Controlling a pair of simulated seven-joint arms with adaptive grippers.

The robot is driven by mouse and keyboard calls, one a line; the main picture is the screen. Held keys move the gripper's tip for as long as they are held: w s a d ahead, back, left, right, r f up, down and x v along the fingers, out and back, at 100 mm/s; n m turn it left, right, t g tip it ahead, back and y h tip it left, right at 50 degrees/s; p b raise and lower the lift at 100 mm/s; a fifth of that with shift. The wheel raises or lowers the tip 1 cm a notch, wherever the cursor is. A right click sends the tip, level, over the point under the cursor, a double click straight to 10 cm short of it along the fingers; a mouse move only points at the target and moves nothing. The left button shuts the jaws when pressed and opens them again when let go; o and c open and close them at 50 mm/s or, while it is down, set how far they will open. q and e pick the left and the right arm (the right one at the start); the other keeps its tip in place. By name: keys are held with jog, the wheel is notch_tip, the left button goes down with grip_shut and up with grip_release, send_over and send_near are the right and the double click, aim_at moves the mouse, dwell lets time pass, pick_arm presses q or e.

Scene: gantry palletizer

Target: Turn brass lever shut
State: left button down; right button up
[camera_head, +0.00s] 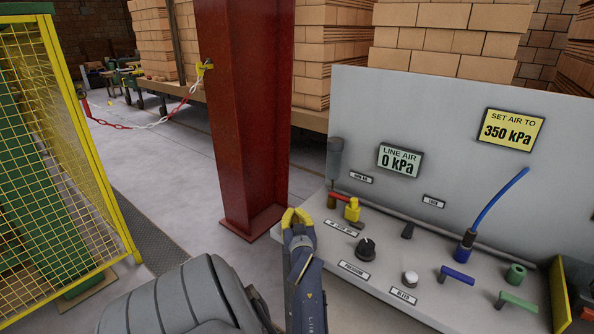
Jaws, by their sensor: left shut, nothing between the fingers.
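A yellow, brass-like valve piece (352,210) stands on the grey panel's sloping top, at its left end. A short red part (332,201) is beside it, and the exact lever position is hard to tell at this size. My left gripper (297,215) is shut and empty, its yellow fingertips together, at the panel's left edge. In the picture it is to the left of the yellow piece, with a gap between them. My right gripper is not in view.
The panel carries a black knob (365,248), a white button (410,278), a blue lever (457,275), a green lever (519,302) and a blue hose (500,198). The line air display (400,160) reads 0 kPa. A red column (242,120) and yellow fence (60,150) stand left.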

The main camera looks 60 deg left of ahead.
pick_arm(q)
jog(key=shift+f, duration=0.3)
jog(key=c, duration=1.6)
grip_release()
jog(key=o, duration=0.3)
jog(key=shift+r, duration=0.15)
jog(key=shift+r, duration=5.05)
jog(key=shift+o, duration=0.3)
